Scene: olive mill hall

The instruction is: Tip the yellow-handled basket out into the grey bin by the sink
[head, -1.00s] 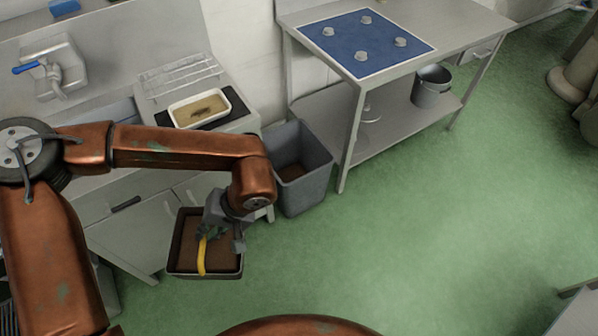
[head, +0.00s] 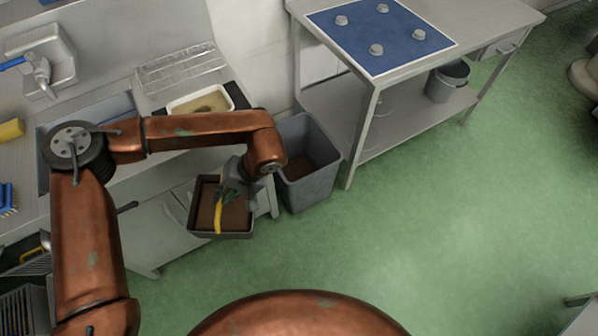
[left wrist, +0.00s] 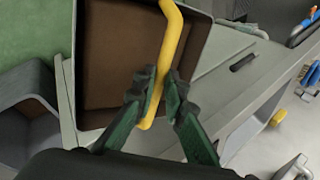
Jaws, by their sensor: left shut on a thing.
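The basket (head: 236,220) is a dark square container with brown contents and a yellow handle (head: 218,214). My left gripper (head: 232,190) is shut on the yellow handle, and the basket hangs from it in front of the sink cabinet. In the left wrist view both fingers (left wrist: 156,100) close around the yellow handle (left wrist: 168,50), with the basket's brown inside behind it. The grey bin (head: 312,186) stands on the floor just right of the basket, with something brown at its bottom. It shows in part in the left wrist view (left wrist: 58,100). My right gripper is not in view.
A steel table (head: 470,40) with a blue mat (head: 395,55) stands right of the bin, a bucket (head: 447,84) on its lower shelf. A white tray (head: 228,98) lies on the counter behind my arm. Green floor (head: 430,210) at right is clear.

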